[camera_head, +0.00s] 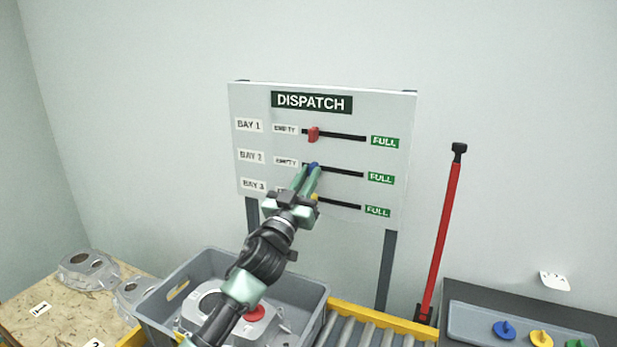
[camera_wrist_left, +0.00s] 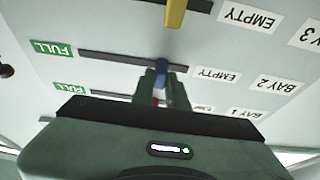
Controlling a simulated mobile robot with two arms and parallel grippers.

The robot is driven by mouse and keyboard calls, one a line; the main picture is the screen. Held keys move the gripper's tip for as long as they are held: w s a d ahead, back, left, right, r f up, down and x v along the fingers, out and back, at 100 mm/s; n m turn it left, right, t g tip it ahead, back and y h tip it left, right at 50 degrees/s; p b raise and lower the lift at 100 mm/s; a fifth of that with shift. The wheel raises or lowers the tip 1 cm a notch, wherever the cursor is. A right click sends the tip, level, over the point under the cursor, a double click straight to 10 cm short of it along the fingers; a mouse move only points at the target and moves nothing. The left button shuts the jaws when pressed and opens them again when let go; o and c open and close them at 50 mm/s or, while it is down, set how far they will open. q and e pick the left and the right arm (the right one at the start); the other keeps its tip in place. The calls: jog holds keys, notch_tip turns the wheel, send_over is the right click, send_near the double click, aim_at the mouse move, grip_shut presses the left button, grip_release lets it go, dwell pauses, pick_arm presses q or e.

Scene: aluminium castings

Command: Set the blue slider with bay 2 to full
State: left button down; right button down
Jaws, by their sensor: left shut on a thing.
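The white DISPATCH board (camera_head: 390,110) carries three sliders in horizontal slots, with EMPTY labels at the left and green FULL labels at the right. The blue slider (camera_head: 314,167) sits near the EMPTY end of the bay 2 slot. My left gripper (camera_head: 311,174) is shut on it; the fingers hide part of it. In the left wrist view, which is upside down, the blue slider (camera_wrist_left: 161,65) shows between the fingertips (camera_wrist_left: 163,76). The bay 2 FULL label (camera_head: 379,178) is to the right of the slider. My right gripper is not in view.
The red slider (camera_head: 313,134) is above and the yellow slider (camera_wrist_left: 175,12) below, both near EMPTY. A grey crate (camera_head: 312,290) with castings stands below the board, beside a roller conveyor (camera_head: 368,328). A red-handled tool (camera_head: 444,220) leans on the wall at right.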

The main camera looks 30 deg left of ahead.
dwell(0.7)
pick_arm(q)
jog(key=d, duration=0.3)
jog(key=d+b, duration=0.1)
jog(key=d, duration=0.3)
jog(key=shift+w+d+f, duration=0.1)
jog(key=shift+w+d, duration=0.1)
jog(key=shift+a, duration=0.1)
jog(key=c, duration=1.8)
grip_release()
jog(key=o, duration=0.4)
jog(key=shift+d, duration=0.25)
